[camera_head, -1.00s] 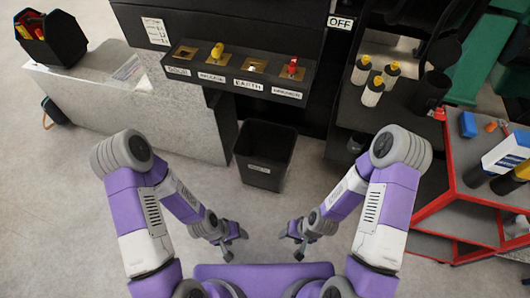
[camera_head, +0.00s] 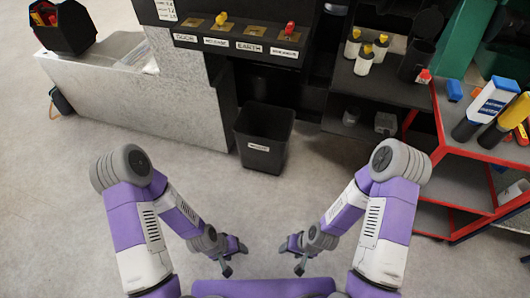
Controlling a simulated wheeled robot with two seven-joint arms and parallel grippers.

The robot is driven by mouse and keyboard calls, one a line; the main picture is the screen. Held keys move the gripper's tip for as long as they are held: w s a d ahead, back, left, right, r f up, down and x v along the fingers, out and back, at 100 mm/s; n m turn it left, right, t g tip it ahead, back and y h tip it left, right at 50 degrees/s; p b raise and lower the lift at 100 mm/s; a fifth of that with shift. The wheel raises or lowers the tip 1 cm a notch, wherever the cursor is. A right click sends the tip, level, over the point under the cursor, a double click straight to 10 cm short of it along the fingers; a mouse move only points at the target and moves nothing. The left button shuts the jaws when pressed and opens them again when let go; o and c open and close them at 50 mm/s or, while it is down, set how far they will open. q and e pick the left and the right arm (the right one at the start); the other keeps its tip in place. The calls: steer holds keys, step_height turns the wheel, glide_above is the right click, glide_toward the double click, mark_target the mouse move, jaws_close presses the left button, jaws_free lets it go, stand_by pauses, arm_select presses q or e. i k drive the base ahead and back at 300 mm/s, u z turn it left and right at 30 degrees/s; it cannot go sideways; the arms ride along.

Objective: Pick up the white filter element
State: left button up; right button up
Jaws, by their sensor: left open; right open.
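I cannot single out the white filter element with certainty. A white and blue piece (camera_head: 493,98) stands on the red-framed cart (camera_head: 440,117) at the right, beside a yellow cylinder (camera_head: 507,120) and a dark cylinder (camera_head: 466,130). White bottles with yellow caps (camera_head: 363,62) stand on the dark shelf left of the cart. My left gripper (camera_head: 235,260) and my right gripper (camera_head: 291,258) are low in the middle, over the floor. Both are open and empty, well away from the cart and shelf.
A black bin (camera_head: 264,137) stands on the floor ahead. Behind it is a dark panel with labelled switches (camera_head: 240,39). A grey block (camera_head: 130,90) with a black tool caddy (camera_head: 75,28) is at left. Small items (camera_head: 385,123) sit on the lower shelf. The floor around my arms is clear.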

mark_target(380, 45)
steer(key=z, duration=1.25)
steer(key=k, duration=0.6)
steer(key=u, duration=0.75)
steer(key=i, duration=1.45)
steer(key=z, duration=0.6)
